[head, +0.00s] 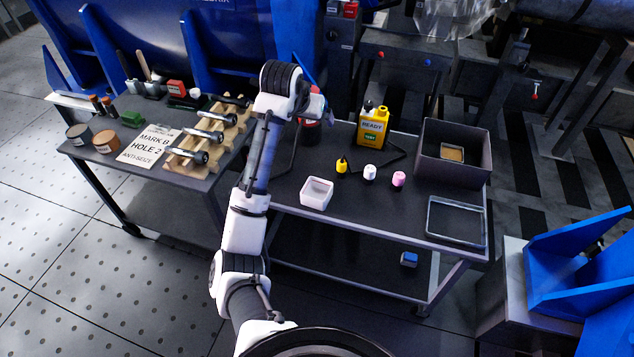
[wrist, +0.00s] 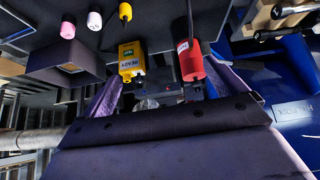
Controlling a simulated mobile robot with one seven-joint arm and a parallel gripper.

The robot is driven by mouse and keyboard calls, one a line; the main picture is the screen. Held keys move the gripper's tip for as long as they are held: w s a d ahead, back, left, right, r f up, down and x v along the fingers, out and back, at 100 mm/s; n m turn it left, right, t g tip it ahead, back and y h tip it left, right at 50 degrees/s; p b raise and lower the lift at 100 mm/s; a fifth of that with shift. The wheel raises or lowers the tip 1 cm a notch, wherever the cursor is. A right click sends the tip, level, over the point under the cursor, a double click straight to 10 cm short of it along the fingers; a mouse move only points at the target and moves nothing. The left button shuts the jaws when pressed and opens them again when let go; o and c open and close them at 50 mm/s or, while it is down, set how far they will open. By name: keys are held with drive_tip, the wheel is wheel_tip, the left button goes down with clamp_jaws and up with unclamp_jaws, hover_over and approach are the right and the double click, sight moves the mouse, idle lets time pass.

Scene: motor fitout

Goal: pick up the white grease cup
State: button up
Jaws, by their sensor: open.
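The white grease cup (head: 369,174) stands on the dark table, between a yellow cup (head: 341,167) and a pink cup (head: 399,180). In the wrist view the white cup (wrist: 94,20) is near the top left, apart from my gripper. My gripper (wrist: 157,92) is open, with its two purple-looking fingers spread and nothing seen held between them. In the head view my wrist is left of the cups and mostly hides the gripper.
A yellow READY bottle (head: 372,127) stands behind the cups. A red container (wrist: 190,62) is close to my gripper. A white square tub (head: 316,193) is in front left. A dark open box (head: 452,176) and a shallow tray (head: 456,223) are at right.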

drive_tip(key=s+d+f+m+g+y+b, duration=0.1)
drive_tip(key=s+f+g, duration=0.2)
drive_tip(key=f, duration=0.2)
drive_tip(key=s+f+g+y, duration=0.1)
drive_tip(key=s+f+g, duration=0.15)
drive_tip(key=f, duration=0.25)
drive_tip(key=b, duration=0.5)
approach(317, 197)
drive_tip(key=shift+h, duration=0.3)
drive_tip(key=shift+w+f, duration=0.15)
drive_tip(key=shift+f, duration=1.1)
drive_tip(key=shift+w+f, duration=0.15)
drive_tip(key=shift+f, duration=1.1)
drive_tip(key=c, duration=1.1)
drive_tip(key=shift+o, duration=0.2)
drive_tip(key=shift+r, duration=0.1)
